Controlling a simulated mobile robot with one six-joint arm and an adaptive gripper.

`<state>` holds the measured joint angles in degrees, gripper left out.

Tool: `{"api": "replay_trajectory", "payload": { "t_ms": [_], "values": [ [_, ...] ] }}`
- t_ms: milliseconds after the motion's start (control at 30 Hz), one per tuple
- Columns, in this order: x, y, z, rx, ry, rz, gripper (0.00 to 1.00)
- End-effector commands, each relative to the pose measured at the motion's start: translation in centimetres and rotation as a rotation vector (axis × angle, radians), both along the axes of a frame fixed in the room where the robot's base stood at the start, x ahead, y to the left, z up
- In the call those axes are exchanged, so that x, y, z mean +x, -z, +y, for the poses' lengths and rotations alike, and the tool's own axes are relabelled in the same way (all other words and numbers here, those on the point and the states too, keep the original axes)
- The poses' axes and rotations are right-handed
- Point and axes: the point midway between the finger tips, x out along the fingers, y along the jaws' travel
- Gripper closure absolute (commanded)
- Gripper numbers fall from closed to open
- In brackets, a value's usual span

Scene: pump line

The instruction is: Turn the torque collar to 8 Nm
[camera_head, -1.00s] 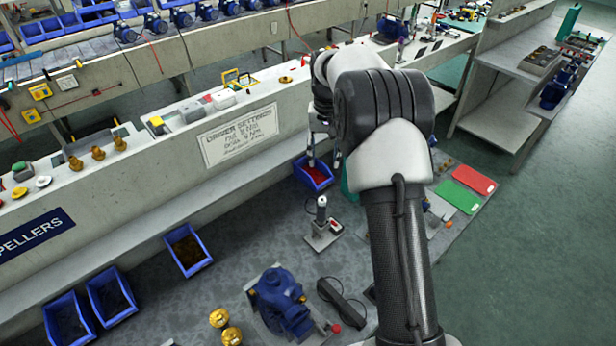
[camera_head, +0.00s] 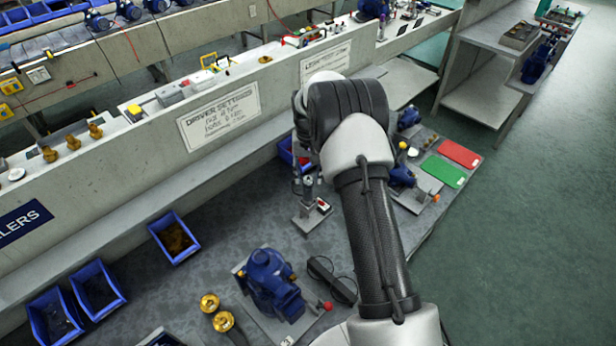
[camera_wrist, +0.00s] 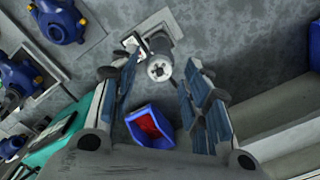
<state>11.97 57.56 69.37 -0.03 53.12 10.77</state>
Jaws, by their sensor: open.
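The driver (camera_head: 305,206) stands upright on a small grey stand (camera_head: 311,221) on the bench. In the wrist view its round grey top end (camera_wrist: 159,71) faces the camera. My gripper (camera_wrist: 162,66) is open, its two fingers on either side of that top end in the picture. I cannot tell how far above it they are, and no contact shows. In the head view the fingers are small and blend with the driver's upper part. The torque collar and its scale cannot be made out.
A blue bin with red contents (camera_wrist: 148,127) is close to the driver. A blue pump (camera_head: 268,283) stands in front, and another blue pump (camera_head: 402,176) is right of my arm. Green (camera_head: 443,170) and red (camera_head: 461,152) plates lie at right.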

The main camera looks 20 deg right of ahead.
Motion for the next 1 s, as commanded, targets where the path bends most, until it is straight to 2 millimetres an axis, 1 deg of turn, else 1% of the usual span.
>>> {"api": "replay_trajectory", "payload": {
  "t_ms": [33, 133, 433, 1000],
  "values": [
    [-0.02, 0.58, 0.01, 0.0, 0.0, 0.001, 0.57],
    [0.03, 1.08, -0.01, 0.0, 0.0, -0.001, 0.57],
    [0.04, 1.26, -0.01, 0.0, 0.0, -0.001, 0.57],
    [0.02, 1.24, -0.01, 0.0, 0.0, -0.001, 0.94]
  ]
}}
